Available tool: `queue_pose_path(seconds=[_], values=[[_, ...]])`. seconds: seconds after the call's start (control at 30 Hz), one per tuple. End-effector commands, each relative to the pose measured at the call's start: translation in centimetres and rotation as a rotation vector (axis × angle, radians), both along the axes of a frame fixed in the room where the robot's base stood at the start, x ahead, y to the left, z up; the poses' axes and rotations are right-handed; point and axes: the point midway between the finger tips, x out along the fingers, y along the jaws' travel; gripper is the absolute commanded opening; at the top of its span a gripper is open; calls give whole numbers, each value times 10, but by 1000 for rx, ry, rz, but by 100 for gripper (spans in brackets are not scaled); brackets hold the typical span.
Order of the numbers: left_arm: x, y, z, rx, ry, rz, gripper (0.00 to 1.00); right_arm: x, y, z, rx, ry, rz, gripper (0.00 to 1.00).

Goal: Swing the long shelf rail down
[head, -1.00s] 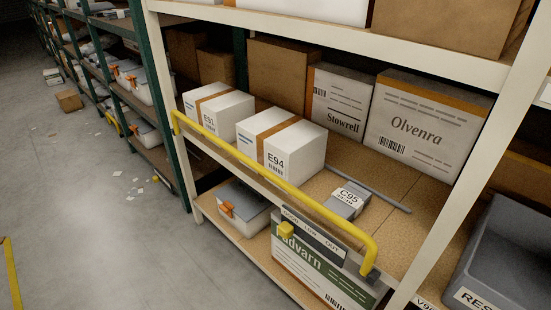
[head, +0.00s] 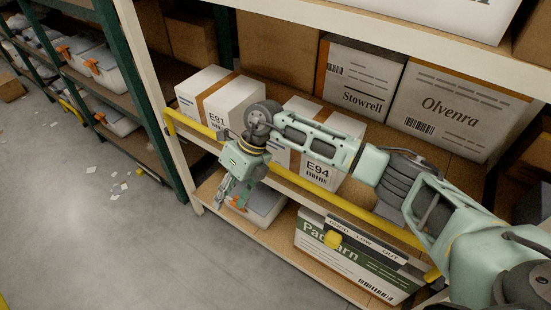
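The long yellow shelf rail (head: 308,184) runs along the front of the middle shelf, in front of the white boxes. Its left end is bent in at the left post, and its right part runs partly behind my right arm. My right gripper (head: 232,195) hangs fingers-down in front of the left half of the rail, over the shelf edge. Its fingers reach below the rail, and the wrist hides a stretch of it. I cannot tell whether it touches the rail or how far its fingers are apart. My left gripper is not in view.
White boxes E91 (head: 215,92) and E94 (head: 318,172) stand behind the rail. Below are a grey bin (head: 266,207) and a carton (head: 350,268) under a GOOD/LOW/OUT strip (head: 366,240) with a yellow slider (head: 332,240). The aisle floor (head: 110,240) at left is largely clear, with paper scraps.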

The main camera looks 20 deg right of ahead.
Motion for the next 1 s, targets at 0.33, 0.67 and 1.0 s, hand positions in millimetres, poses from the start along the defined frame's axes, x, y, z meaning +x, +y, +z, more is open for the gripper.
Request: queue_pose_path(seconds=[0.33,0.67,1.0], values=[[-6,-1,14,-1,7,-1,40,48,-132,78,-630,-250,91,38],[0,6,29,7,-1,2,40,54,-142,36,-643,-250,90,38],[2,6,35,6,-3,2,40,59,-146,6,-641,-255,91,38]])
